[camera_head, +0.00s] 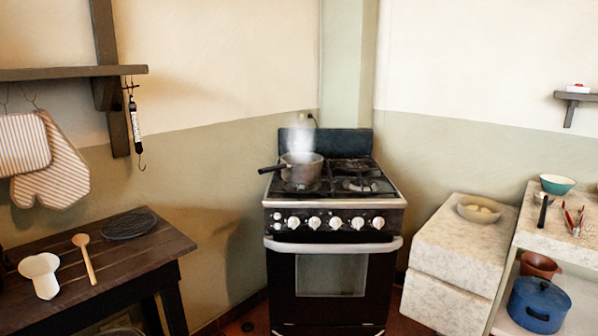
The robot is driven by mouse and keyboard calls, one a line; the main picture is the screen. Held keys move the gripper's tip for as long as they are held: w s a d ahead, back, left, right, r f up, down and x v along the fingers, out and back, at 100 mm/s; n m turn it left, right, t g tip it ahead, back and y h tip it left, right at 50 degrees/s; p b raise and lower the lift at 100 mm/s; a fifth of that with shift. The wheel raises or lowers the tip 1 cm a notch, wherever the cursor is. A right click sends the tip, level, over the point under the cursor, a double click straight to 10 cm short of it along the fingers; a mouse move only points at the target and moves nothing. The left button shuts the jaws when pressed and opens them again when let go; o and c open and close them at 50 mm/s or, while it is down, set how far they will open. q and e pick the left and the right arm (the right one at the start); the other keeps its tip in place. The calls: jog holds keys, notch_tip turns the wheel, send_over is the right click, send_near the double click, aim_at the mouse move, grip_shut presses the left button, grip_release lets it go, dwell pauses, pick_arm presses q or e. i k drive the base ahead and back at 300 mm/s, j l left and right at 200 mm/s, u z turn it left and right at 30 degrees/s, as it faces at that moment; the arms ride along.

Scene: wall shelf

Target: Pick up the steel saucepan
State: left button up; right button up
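The steel saucepan (301,172) stands upright on the left side of the black stove's top (345,185). Its dark handle (272,169) points left and reaches just past the stove's left edge. White steam rises above the pan, and its contents cannot be made out. Neither of my grippers is in the head view.
A dark wooden table (140,248) at the left holds a wooden spoon (85,258) and a white vessel (41,275). Pale stone blocks (455,245) stand right of the stove, with a bowl (479,209) on top. A blue pot (538,305) sits lower right. Floor shows beside the stove.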

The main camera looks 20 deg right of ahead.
aim_at(293, 173)
jog(key=l+u, duration=0.1)
jog(key=u, duration=0.55)
jog(key=l+u, duration=0.75)
jog(key=k+l+u, duration=0.1)
jog(key=l, duration=0.2)
jog(key=l+u, duration=0.1)
jog(key=l, duration=0.2)
jog(key=k+l+u, duration=0.1)
jog(key=l, duration=0.2)
jog(key=k, duration=0.05)
